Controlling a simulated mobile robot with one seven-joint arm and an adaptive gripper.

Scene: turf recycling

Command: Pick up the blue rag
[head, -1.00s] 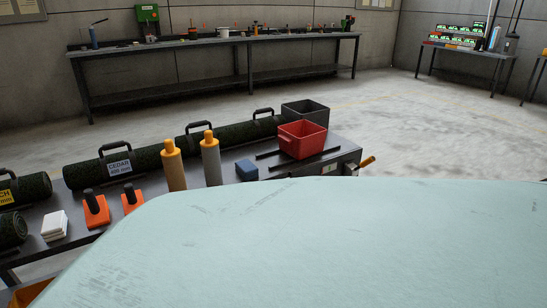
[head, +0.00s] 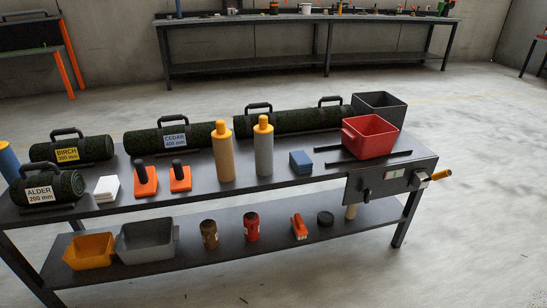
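The blue rag (head: 300,162) is a small folded block in the head view. It lies on the dark bench top, right of the grey bottle with the orange cap and left of the red bin. Nothing touches it that I can see, and it is fully visible. My gripper does not show in the head view.
The dark bench (head: 330,187) also holds a grey bottle (head: 264,150), an orange bottle (head: 223,155), a red bin (head: 369,136) and dark turf rolls behind. A white stack (head: 107,188) and orange tools stand left. Floor is free at the right.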

